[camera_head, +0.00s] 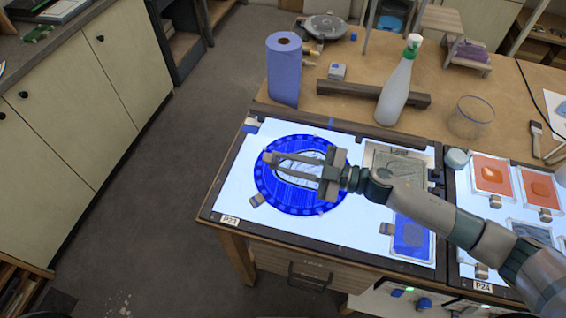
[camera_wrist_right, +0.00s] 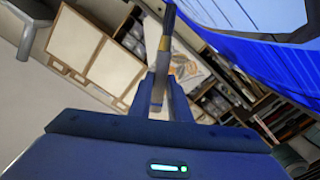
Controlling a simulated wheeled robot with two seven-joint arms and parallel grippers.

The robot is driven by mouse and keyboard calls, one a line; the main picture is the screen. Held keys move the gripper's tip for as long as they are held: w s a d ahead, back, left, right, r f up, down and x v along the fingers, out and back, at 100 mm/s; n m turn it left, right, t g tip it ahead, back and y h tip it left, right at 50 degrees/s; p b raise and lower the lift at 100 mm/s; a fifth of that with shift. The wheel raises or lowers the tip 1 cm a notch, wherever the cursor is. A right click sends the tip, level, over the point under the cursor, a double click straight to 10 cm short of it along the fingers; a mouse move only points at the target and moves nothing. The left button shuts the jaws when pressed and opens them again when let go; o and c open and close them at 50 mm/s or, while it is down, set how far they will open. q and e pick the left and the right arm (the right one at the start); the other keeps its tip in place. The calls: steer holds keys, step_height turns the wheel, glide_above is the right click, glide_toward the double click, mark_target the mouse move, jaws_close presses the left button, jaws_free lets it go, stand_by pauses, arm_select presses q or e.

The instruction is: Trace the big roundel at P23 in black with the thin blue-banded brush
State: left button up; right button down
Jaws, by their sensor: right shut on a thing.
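The big blue roundel (camera_head: 268,200) lies on the lit white light table (camera_head: 232,200) by the P23 label (camera_head: 230,220). It has a deep blue ring and a pale middle with dark lines. My right gripper (camera_head: 272,162) reaches over it from the right, its fingertips above the roundel's upper left. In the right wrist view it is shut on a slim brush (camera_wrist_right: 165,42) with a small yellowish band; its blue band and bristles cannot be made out. The blue glass (camera_wrist_right: 280,65) fills the upper right there. Whether the brush touches the glass cannot be told. My left gripper is not in view.
A grey plate (camera_head: 400,160) and a small blue pane (camera_head: 410,236) lie right of the roundel. Behind stand a blue paper roll (camera_head: 284,72), a spray bottle (camera_head: 398,85) and a glass jar (camera_head: 470,118). Orange panes (camera_head: 490,174) lie at the P24 panel.

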steer(key=shift+w+d+f+b, duration=0.1)
steer(key=shift+w+d+b, duration=0.35)
steer(key=shift+w+d, duration=0.45)
steer(key=shift+d, duration=0.1)
stand_by(0.3)
steer(key=shift+v, duration=1.05)
steer(key=shift+w, duration=0.15)
steer(key=shift+d, duration=0.15)
steer(key=shift+s+d, duration=0.7)
steer(key=shift+d, duration=0.25)
steer(key=shift+s+d, duration=0.1)
steer(key=shift+d, duration=0.05)
